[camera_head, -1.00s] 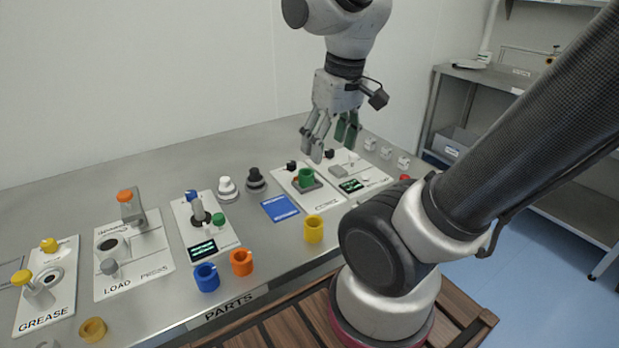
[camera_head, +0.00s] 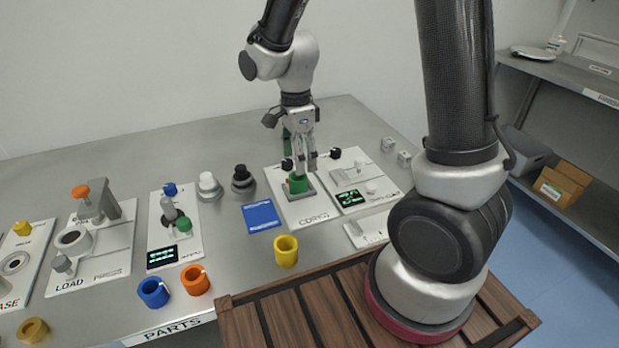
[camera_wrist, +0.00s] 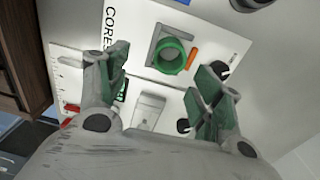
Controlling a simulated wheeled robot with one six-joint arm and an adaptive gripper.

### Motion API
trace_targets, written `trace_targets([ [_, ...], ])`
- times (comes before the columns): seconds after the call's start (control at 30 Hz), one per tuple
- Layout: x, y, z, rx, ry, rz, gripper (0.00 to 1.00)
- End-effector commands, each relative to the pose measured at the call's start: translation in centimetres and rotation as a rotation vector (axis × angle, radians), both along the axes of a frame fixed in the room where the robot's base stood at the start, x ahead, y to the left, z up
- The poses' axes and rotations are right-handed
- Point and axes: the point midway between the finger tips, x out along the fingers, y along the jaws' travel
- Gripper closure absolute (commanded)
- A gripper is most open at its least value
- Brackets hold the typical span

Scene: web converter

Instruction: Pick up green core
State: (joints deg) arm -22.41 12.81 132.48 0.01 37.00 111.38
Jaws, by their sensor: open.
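The green core (camera_head: 297,184) is a short hollow green ring. It sits on a grey square base on the white plate marked CORES (camera_head: 311,213). In the wrist view the green core (camera_wrist: 171,57) shows from above, beyond my fingertips and roughly midway between them. My gripper (camera_head: 300,165) is above the core in the head view, pointing down. In the wrist view my gripper (camera_wrist: 157,68) has its two fingers spread wide, with green inner pads and nothing between them. The fingers partly overlap the core in the head view, so the exact gap is hard to tell.
A black knob (camera_head: 335,153) and a panel with a green display (camera_head: 350,198) are close on the right. A blue card (camera_head: 261,216) lies left of the plate. Yellow (camera_head: 286,251), orange (camera_head: 195,280) and blue (camera_head: 153,292) rings stand along the front.

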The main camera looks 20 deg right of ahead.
Motion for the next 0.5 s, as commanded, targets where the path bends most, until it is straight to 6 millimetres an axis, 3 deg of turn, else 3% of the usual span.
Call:
trace_targets([
  [0.23,0.9,0.3,0.1,0.008,-0.036,-0.312,0.34],
  [0.37,0.9,0.4,-0.1,0.007,-0.038,-0.395,0.34],
  [0.5,0.9,0.3,-1.4,0.005,-0.036,-0.414,0.34],
])
